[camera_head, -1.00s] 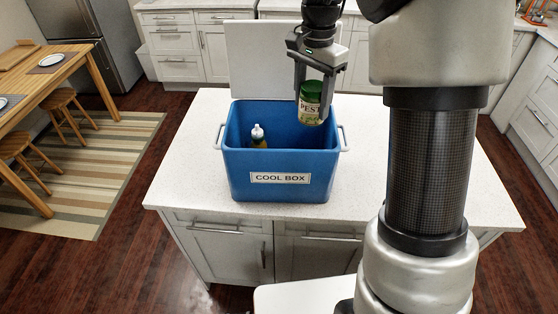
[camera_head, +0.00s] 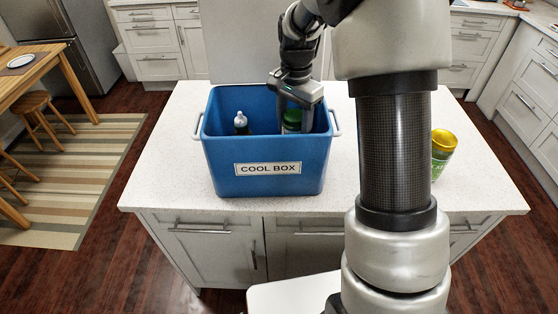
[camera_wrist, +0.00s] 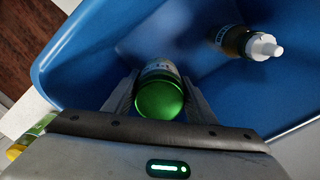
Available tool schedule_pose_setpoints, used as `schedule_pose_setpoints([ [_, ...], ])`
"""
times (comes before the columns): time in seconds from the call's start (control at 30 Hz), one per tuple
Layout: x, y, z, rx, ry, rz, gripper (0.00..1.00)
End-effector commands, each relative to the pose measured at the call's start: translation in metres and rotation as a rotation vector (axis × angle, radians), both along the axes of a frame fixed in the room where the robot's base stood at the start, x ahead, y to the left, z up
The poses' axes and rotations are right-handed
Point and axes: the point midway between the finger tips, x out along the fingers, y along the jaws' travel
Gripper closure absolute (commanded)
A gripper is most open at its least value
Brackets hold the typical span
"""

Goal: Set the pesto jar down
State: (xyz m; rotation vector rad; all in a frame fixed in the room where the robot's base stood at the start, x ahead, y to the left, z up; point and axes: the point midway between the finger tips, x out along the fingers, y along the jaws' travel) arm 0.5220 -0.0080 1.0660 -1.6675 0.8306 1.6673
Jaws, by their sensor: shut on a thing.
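The pesto jar, with a green lid, shows in the head view (camera_head: 292,120) and in the wrist view (camera_wrist: 160,100). My gripper (camera_head: 295,112) is shut on it, with a finger on each side in the wrist view (camera_wrist: 158,95). The jar is inside the blue cool box (camera_head: 267,182), in its right part, its lower portion hidden by the front wall. I cannot tell whether the jar touches the box floor. The box's white lid stands open behind it.
A bottle with a white cap (camera_head: 241,122) is in the left part of the cool box, apart from the jar. A yellow-lidded jar (camera_head: 443,150) stands on the white counter (camera_head: 165,165) to the right, partly behind my arm. The counter left of the box is clear.

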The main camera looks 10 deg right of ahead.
Motion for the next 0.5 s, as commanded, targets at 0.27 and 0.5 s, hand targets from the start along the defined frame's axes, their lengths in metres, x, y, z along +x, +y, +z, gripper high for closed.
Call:
schedule_pose_setpoints([
  [0.27, 0.0, 0.0, -0.041, 0.0, 0.001, 0.0, 0.84],
  [0.5, 0.0, 0.0, -0.065, 0.0, 0.003, 0.001, 0.84],
])
